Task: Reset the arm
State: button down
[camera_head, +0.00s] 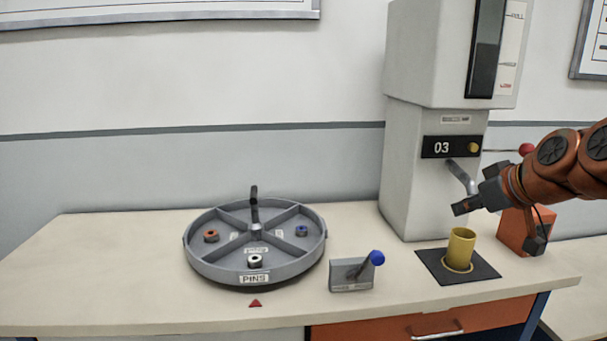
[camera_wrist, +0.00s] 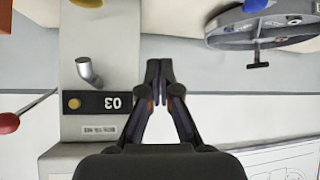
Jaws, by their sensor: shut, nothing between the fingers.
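My orange arm reaches in from the right in the head view. My gripper (camera_head: 462,208) is in the air in front of the grey dispenser marked 03 (camera_head: 425,185), above and close to the yellow cup (camera_head: 461,246). The cup stands upright on a dark square mat (camera_head: 486,273). In the wrist view my gripper (camera_wrist: 159,70) has its fingertips together with nothing between them. That view is upside down and shows the dispenser's spout (camera_wrist: 89,72) to the left of the fingers.
A round grey tray (camera_head: 222,272) labelled PINS, with compartments and small coloured pieces, stands on the table's left. A grey block with a blue-knobbed lever (camera_head: 377,258) stands in the middle. The table's front left is clear.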

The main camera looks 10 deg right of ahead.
jog(key=s+a+f+g, duration=0.3)
jog(key=s+a+f, duration=0.3)
jog(key=a+f, duration=0.25)
jog(key=s+a+f+g, duration=0.45)
jog(key=a+f, duration=0.25)
jog(key=a, duration=0.2)
jog(key=s+a+f+m+g+h, duration=0.1)
jog(key=s+f+g, duration=0.1)
jog(key=s+f, duration=0.35)
jog(key=s+f+m+g, duration=0.1)
jog(key=s+f+g, duration=0.1)
jog(key=s, duration=0.6)
jog(key=s+a+f+m+g+h, duration=0.1)
jog(key=s+f+g, duration=0.1)
jog(key=s+f, duration=0.35)
notch_tip(320, 180, up, 20)
jog(key=t+p, duration=0.2)
jog(key=p, duration=1.4)
jog(key=shift+w+f, duration=0.2)
